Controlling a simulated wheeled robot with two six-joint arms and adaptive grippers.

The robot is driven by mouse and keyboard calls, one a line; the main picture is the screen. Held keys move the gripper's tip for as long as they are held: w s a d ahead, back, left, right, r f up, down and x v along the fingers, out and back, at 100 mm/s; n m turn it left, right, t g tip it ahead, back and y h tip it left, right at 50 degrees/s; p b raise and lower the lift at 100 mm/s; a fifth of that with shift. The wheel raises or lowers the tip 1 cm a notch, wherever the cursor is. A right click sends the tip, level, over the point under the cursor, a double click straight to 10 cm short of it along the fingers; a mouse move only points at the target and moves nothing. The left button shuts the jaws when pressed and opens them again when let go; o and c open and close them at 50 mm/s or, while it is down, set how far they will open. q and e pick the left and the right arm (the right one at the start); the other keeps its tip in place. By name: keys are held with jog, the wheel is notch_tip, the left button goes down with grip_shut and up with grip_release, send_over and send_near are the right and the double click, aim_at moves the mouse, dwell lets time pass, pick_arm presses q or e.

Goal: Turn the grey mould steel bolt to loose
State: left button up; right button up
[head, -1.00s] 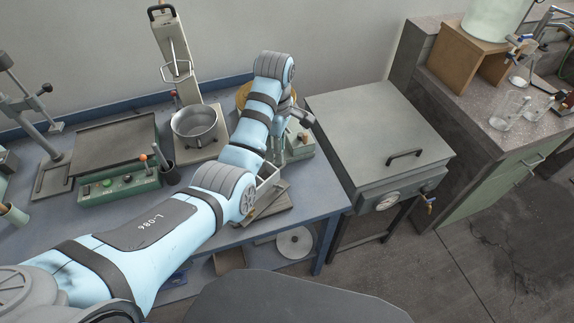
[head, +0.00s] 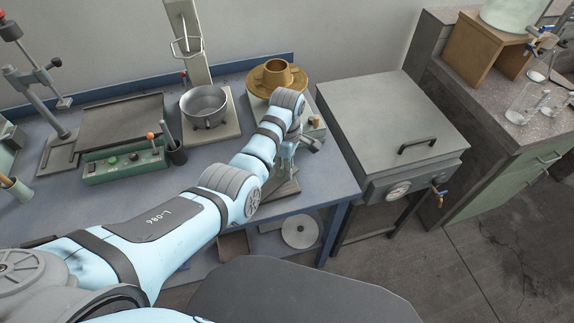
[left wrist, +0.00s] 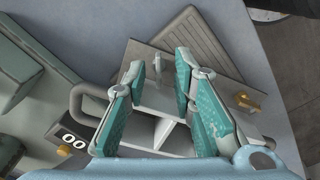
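In the left wrist view a grey steel mould (left wrist: 150,101) with pale inner compartments lies below my left gripper (left wrist: 159,61). The gripper's two teal-padded fingers are apart, with a small upright grey bolt (left wrist: 157,65) showing between their tips. I cannot tell whether either finger touches it. In the head view my left gripper (head: 287,155) points down over the mould and is mostly hidden by my arm. Only part of the grey plate (head: 283,192) beneath shows. My right gripper is not in view.
A device with a counter display (left wrist: 73,141) stands left of the mould in the wrist view. In the head view, a brass bowl-shaped part (head: 276,77) is behind my wrist, a metal pan (head: 205,105) is to its left, and a grey lidded box (head: 395,115) is right of the bench.

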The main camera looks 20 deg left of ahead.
pick_arm(q)
grip_shut()
jog(key=shift+r+n+p, duration=0.15)
jog(key=shift+n+p, duration=0.75)
jog(key=shift+n, duration=0.4)
jog(key=n+p, duration=0.1)
jog(key=n, duration=0.1)
jog(key=shift+n, duration=0.3)
jog(key=n+p, duration=0.1)
jog(key=n, duration=0.3)
jog(key=shift+f+n, duration=0.2)
jog(key=shift+n, duration=2)
